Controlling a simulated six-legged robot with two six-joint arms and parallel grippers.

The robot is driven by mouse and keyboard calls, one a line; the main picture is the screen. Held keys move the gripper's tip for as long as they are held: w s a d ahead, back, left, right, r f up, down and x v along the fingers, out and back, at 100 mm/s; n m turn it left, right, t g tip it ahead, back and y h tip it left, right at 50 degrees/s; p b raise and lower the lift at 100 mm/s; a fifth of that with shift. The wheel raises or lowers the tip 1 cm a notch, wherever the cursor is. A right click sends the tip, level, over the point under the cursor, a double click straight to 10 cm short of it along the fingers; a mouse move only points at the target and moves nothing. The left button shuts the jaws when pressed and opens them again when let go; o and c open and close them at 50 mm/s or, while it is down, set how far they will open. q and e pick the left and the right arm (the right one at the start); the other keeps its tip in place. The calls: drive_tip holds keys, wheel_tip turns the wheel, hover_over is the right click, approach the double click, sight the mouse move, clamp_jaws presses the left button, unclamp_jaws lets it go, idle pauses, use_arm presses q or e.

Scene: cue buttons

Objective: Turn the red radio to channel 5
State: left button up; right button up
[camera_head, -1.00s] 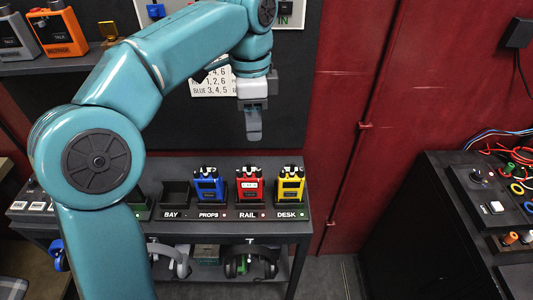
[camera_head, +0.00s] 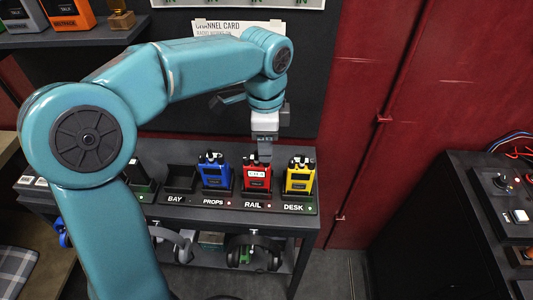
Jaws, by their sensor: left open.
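The red radio (camera_head: 257,178) stands upright in the charging slot labelled RAIL, between a blue and a yellow radio. Its top is partly hidden by my left gripper (camera_head: 265,152), which hangs pointing down just above or behind it. The gripper is open and holds nothing that I can see. Whether it touches the radio's top I cannot tell. A small pale label shows on the radio's upper face, too small to read surely. My right gripper is out of view.
The blue radio (camera_head: 215,172) stands in the PROPS slot and the yellow radio (camera_head: 299,176) in the DESK slot. The BAY slot (camera_head: 183,179) is empty. A channel card (camera_head: 217,28) hangs behind, partly hidden by my arm. Headphones (camera_head: 254,250) hang below the shelf.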

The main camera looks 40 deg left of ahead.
sight(258, 170)
use_arm(q)
wheel_tip(258, 170, down, 2)
drive_tip(key=shift+d+f, duration=0.15)
drive_tip(key=shift+f, duration=0.55)
drive_tip(key=shift+r, duration=0.1)
drive_tip(key=shift+c, duration=0.5)
clamp_jaws()
drive_tip(key=shift+r+m+p, duration=0.1)
drive_tip(key=shift+m+p, duration=0.25)
drive_tip(key=shift+m, duration=1.25)
drive_tip(key=shift+o, duration=0.5)
unclamp_jaws()
